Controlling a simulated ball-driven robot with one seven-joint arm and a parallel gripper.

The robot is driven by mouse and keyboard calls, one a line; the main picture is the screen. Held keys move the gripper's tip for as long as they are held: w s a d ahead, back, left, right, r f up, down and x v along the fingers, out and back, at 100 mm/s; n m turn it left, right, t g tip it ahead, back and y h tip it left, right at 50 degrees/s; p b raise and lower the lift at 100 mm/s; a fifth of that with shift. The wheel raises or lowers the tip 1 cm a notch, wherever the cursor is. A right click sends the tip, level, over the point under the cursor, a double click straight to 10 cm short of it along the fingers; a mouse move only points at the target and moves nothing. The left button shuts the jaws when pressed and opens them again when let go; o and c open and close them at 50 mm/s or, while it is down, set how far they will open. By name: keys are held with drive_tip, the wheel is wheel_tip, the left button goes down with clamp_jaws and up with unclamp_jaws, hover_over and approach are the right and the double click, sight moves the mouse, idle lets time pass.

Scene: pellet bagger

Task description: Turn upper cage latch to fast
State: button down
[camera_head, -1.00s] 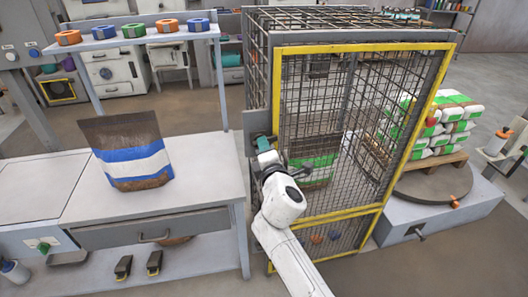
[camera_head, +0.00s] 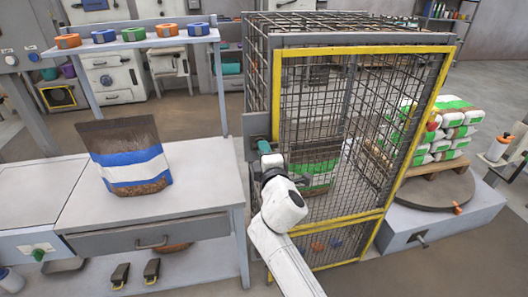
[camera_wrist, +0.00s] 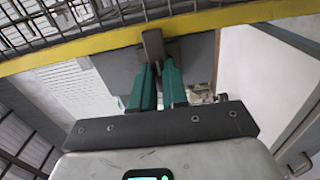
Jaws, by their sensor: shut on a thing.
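The upper cage latch shows in the wrist view as a short grey handle (camera_wrist: 153,46) at the yellow door frame, in front of a dark grey plate. My gripper (camera_wrist: 158,72) has its two teal fingers closed around the lower part of this handle. In the head view my gripper (camera_head: 264,147) is at the left edge of the cage door (camera_head: 335,150), just below a grey latch plate (camera_head: 257,124). My wrist and fingers hide most of the handle there, so its exact turn is hard to tell. The door appears to lie against its frame.
A workbench (camera_head: 215,190) with a brown, blue and white bag (camera_head: 131,162) stands close on the left. A green and white bag (camera_head: 316,172) is inside the cage. Stacked bags (camera_head: 455,125) on a turntable (camera_head: 435,194) stand to the right. Floor shows behind the bench.

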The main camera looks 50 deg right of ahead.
drive_tip(key=c, duration=1.1)
unclamp_jaws()
drive_tip(key=shift+c, duration=0.2)
drive_tip(key=b+v, duration=0.1)
drive_tip(key=v, duration=0.9)
drive_tip(key=shift+s+a, duration=0.25)
drive_tip(key=shift+s, duration=0.1)
drive_tip(key=shift+f, duration=0.1)
drive_tip(key=s+f+m+g+y, duration=0.3)
drive_tip(key=s+f+m+g, duration=0.45)
drive_tip(key=s+f, duration=0.4)
drive_tip(key=s+a+f+m+g+y+p, duration=0.1)
drive_tip(key=s+a+f+m+g+y, duration=0.3)
drive_tip(key=s+a+f, duration=0.6)
drive_tip(key=s+a+g+y, duration=0.1)
drive_tip(key=s+g+y, duration=0.1)
drive_tip(key=s, duration=0.1)
drive_tip(key=shift+a+y, duration=0.3)
drive_tip(key=shift+y, duration=0.1)
